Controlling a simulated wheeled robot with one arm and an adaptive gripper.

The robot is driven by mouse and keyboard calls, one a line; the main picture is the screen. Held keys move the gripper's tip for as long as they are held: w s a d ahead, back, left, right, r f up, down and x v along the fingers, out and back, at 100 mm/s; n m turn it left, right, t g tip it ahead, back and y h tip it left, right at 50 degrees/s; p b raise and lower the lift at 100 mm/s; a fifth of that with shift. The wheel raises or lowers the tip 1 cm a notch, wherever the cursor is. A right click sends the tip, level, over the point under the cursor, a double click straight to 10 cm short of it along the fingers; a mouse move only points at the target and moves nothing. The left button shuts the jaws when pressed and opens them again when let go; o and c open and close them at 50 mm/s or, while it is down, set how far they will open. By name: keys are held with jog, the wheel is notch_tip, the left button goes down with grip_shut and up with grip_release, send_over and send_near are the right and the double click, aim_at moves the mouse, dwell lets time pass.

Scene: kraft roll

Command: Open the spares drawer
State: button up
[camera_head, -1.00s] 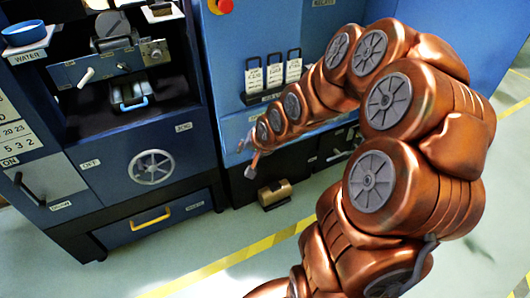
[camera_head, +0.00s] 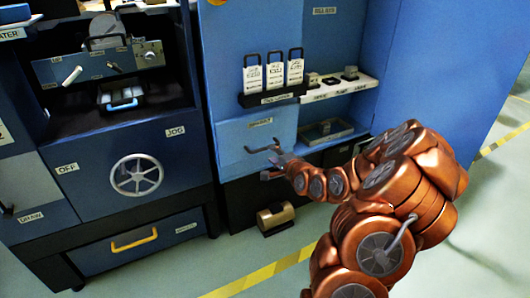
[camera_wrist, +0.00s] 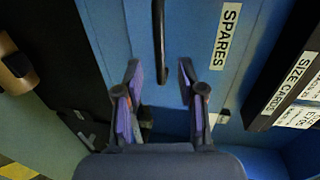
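The spares drawer (camera_head: 232,160) is a light blue front below the card rack, in the head view. It looks closed. A dark bar handle (camera_head: 256,149) sits on it; its label is too small to read there. In the wrist view the SPARES label (camera_wrist: 228,35) is clear, on the blue drawer front (camera_wrist: 195,35), with the handle (camera_wrist: 159,40) left of it. My gripper (camera_head: 268,163) is in front of the drawer, close to the handle. In the wrist view my gripper (camera_wrist: 160,75) is open, its fingers either side of the handle's near end. I cannot tell whether they touch it.
A card rack (camera_head: 272,97) hangs above the drawer. An open shelf with a grey tray (camera_head: 326,130) is to its right. A kraft roll (camera_head: 275,216) sits low by the floor. A machine with a handwheel (camera_head: 136,175) and a yellow-handled drawer (camera_head: 134,240) stands left.

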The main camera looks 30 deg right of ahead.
aim_at(266, 149)
jog(key=shift+b+x, duration=0.85)
jog(key=shift+x, duration=2.55)
jog(key=shift+a, duration=0.1)
grip_shut()
